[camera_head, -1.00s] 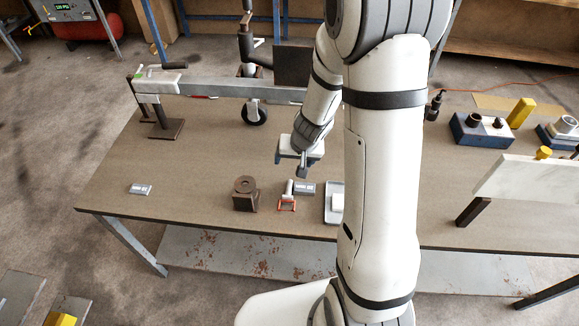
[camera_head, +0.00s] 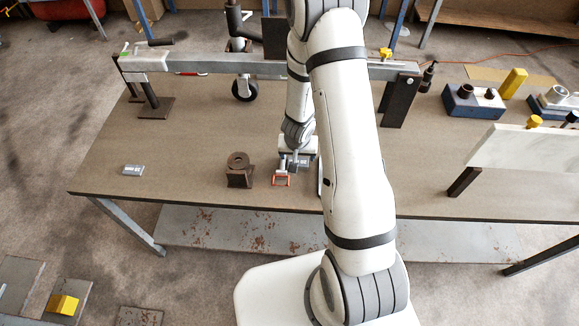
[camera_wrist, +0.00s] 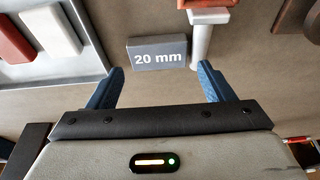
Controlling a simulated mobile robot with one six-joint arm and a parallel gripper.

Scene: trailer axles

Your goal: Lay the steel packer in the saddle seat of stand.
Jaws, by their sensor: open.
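A grey steel packer (camera_wrist: 157,54) marked "20 mm" lies on the bench in the wrist view, just beyond my fingertips and between their lines. My gripper (camera_wrist: 160,70) is open and empty, with blue fingers apart. In the head view, my gripper (camera_head: 294,166) is low over the bench and mostly hides that packer. A brown steel stand with a round, holed top (camera_head: 239,170) is left of my gripper. Another stand (camera_head: 153,105) is under the beam's left end. I cannot tell which has the saddle seat.
A grey tray (camera_wrist: 88,72) with red and white blocks is left in the wrist view. A long grey beam (camera_head: 210,64) crosses the back. The bench's left middle is clear.

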